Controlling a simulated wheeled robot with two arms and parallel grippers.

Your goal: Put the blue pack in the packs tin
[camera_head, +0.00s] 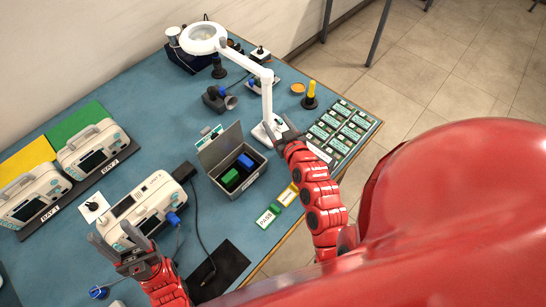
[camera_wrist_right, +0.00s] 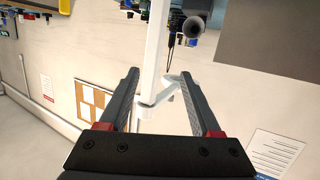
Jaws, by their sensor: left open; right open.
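A grey tin (camera_head: 213,181) with its lid raised stands mid-table, a label on its front; I take it as the packs tin. The blue pack (camera_head: 246,161) lies inside it, beside a green pack (camera_head: 229,178). My right gripper (camera_head: 278,127) is open and empty, above and right of the tin in the picture, near the lamp's foot. It also shows open in the right wrist view (camera_wrist_right: 160,80), with a white lamp post beyond its fingers. My left gripper (camera_head: 110,235) is open and appears empty, near the front of the middle monitor.
A white monitor (camera_head: 135,205) with a blue plug (camera_head: 173,219) stands left of the tin. Two more monitors (camera_head: 92,148) stand at the far left. A white lamp (camera_head: 262,75) rises behind the tin. Green cards (camera_head: 340,130) lie at right; a PASS card (camera_head: 267,217) lies in front.

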